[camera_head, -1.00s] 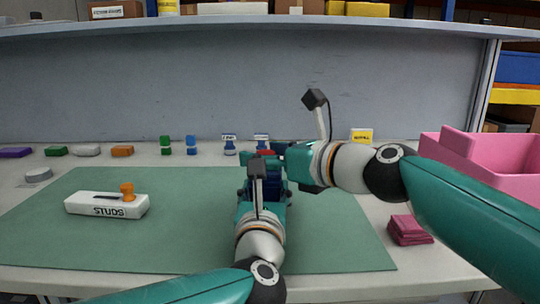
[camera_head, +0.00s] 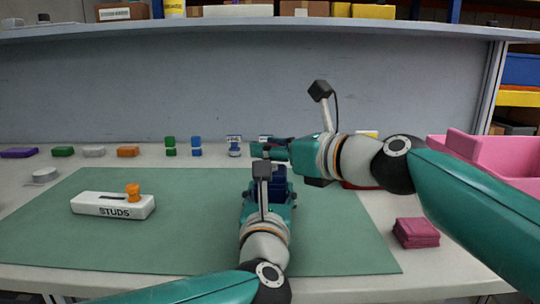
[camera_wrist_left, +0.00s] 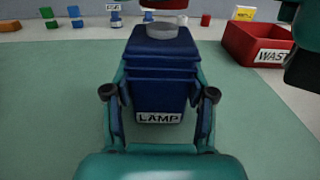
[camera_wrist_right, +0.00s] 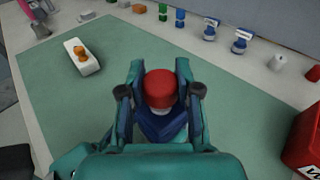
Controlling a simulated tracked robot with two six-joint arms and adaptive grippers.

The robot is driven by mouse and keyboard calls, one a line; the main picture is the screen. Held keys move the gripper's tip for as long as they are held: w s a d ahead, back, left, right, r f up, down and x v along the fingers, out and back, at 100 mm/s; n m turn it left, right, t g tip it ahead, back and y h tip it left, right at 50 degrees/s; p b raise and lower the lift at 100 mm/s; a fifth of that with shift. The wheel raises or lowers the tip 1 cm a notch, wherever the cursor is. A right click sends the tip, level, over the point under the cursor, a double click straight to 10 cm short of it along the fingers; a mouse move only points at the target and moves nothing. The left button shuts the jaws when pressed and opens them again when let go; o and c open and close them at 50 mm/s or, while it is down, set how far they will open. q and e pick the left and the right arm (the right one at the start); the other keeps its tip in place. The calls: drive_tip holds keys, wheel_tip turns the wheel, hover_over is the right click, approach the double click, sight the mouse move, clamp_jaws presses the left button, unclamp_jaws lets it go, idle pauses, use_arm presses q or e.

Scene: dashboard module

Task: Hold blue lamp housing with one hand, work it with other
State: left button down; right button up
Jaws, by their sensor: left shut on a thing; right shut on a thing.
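The blue lamp housing (camera_wrist_left: 160,75), labelled LAMP, stands upright between the fingers of my left gripper (camera_wrist_left: 160,105), which is shut on it; in the head view the housing (camera_head: 281,187) is partly hidden by that gripper. A grey round disc (camera_wrist_left: 169,31) sits on its top. My right gripper (camera_wrist_right: 160,92) is shut on a round red cap (camera_wrist_right: 160,86) over the housing. In the left wrist view, the red cap (camera_wrist_left: 158,4) shows at the top edge, above the grey disc and seemingly apart from it.
A white STUDS block (camera_head: 112,206) with an orange knob (camera_head: 133,191) lies on the green mat (camera_head: 180,240). A red WASTE bin (camera_wrist_left: 262,47), pink bin (camera_head: 500,155) and folded pink cloth (camera_head: 416,232) are at the right. Small coloured parts line the back.

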drive_tip(key=shift+r, duration=2.3)
use_arm(q)
drive_tip(key=shift+c, duration=1.4)
unclamp_jaws()
drive_tip(key=shift+s, duration=0.1)
